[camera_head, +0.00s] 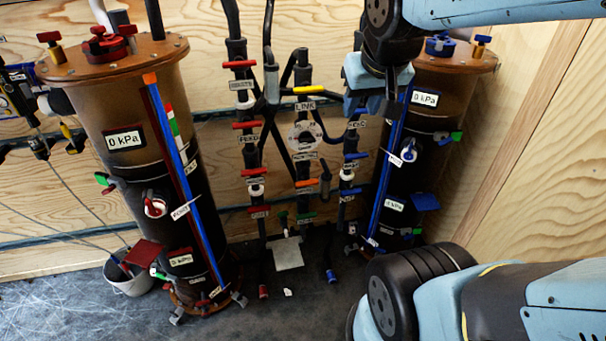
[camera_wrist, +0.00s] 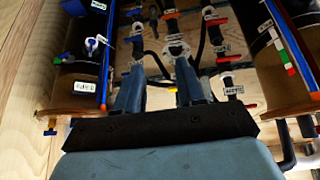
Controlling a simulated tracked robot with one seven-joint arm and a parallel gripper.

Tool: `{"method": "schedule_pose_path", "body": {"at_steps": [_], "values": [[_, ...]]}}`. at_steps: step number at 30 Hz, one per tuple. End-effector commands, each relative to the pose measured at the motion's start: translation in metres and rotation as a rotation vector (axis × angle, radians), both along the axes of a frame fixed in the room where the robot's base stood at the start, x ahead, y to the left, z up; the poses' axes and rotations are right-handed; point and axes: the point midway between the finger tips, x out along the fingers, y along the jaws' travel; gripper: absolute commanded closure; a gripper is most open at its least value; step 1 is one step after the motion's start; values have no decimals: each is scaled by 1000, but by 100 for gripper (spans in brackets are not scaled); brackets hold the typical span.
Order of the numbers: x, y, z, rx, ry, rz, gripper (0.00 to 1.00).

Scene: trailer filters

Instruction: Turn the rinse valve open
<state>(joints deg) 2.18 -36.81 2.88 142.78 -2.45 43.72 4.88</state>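The valves sit on a rack of black pipes (camera_head: 271,85) at the back wall, with coloured bar handles and small white labels. I cannot read which label says rinse. A yellow handle (camera_head: 310,91) is above the LINK label; red handles (camera_head: 240,64) are on the left pipe, blue handles (camera_head: 356,156) on the right pipe. My gripper (camera_head: 371,103) hangs in front of the rack's upper right, right of the yellow handle. In the wrist view my gripper (camera_wrist: 158,80) is open, its fingers apart with nothing held. The yellow handle (camera_wrist: 160,85) shows between and beyond them.
A tall brown-topped filter column (camera_head: 115,110) stands left of the rack and another (camera_head: 445,90) stands right, both with 0 kPa displays. A grey bucket (camera_head: 130,280) is on the floor at left. A plywood wall (camera_head: 540,150) closes the right side. My arm fills the right foreground.

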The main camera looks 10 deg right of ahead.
Motion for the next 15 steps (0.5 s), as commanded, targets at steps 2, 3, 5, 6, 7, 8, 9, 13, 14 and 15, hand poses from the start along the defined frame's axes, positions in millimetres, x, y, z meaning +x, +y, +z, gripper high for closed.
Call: {"method": "schedule_pose_path", "body": {"at_steps": [2,3,5,6,7,8,9,13,14,15], "values": [[26,-9,-10,-13,-11,-29,62],[38,-14,-14,-19,-23,-43,62],[57,-20,-21,-27,-40,-58,62],[69,-24,-26,-31,-53,-69,62],[77,-28,-31,-33,-61,-76,62],[86,-31,-35,-36,-69,-83,62],[97,-35,-41,-37,-81,-89,62],[132,-46,-63,-36,-117,-105,62],[140,-49,-68,-33,-124,-108,62],[150,-52,-76,-29,-136,-112,62]]}}
